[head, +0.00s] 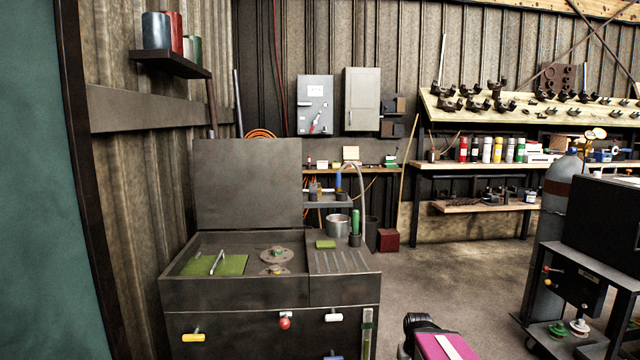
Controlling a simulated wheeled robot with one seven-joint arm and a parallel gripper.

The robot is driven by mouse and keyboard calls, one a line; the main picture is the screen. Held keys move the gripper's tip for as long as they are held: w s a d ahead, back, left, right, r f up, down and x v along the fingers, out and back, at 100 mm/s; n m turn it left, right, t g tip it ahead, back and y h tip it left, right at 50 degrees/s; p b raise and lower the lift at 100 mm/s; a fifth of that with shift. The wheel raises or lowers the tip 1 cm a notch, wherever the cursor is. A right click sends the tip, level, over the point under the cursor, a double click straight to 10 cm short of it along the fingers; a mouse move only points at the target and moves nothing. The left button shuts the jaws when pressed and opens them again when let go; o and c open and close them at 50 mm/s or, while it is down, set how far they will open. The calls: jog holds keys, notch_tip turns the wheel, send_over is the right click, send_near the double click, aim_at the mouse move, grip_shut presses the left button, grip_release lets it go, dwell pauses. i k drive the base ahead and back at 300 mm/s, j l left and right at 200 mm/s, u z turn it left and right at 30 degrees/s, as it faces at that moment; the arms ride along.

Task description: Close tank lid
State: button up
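The tank (235,292) is a dark grey metal box at the left of the head view. Its lid (248,190) is a flat grey panel that stands upright at the tank's back edge, so the tank is open. Inside lie a green pad (232,265) with a thin metal handle-like piece on it, and two round fittings (276,253). The lid's back side and hinge are hidden. My gripper's fingers do not show in this view.
A ribbed drain top (343,263) with a green sponge, metal pot (338,225) and curved hose adjoins the tank at right. Colored knobs (285,322) stick out of its front. A wall shelf (170,63) hangs above left.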

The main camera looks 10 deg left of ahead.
aim_at(240, 183)
jog(key=l+z, duration=0.15)
jog(key=z, duration=0.25)
jog(key=i+z, duration=0.15)
jog(key=z, duration=0.25)
jog(key=i+l+z, duration=0.1)
jog(key=z, duration=0.3)
jog(key=i+z, duration=0.1)
jog(key=z, duration=0.3)
jog(key=i+l+u, duration=0.2)
jog(key=i, duration=0.3)
jog(key=i+l+u, duration=0.15)
jog(key=i, duration=0.4)
jog(key=i+j+u, duration=0.2)
jog(key=i+u, duration=0.55)
jog(key=u, duration=0.15)
jog(key=i+u, duration=0.7)
jog(key=i, duration=1.45)
jog(key=i+z, duration=0.15)
jog(key=i, duration=0.45)
jog(key=i+j+z, duration=0.15)
jog(key=i, duration=0.45)
jog(key=i+j+z, duration=0.2)
jog(key=i, duration=0.45)
jog(key=i+u, duration=0.2)
jog(key=u, duration=0.15)
jog(key=i+l+u, duration=0.2)
jog(key=u, duration=0.15)
jog(key=i+l+u, duration=0.15)
jog(key=u, duration=3.65)
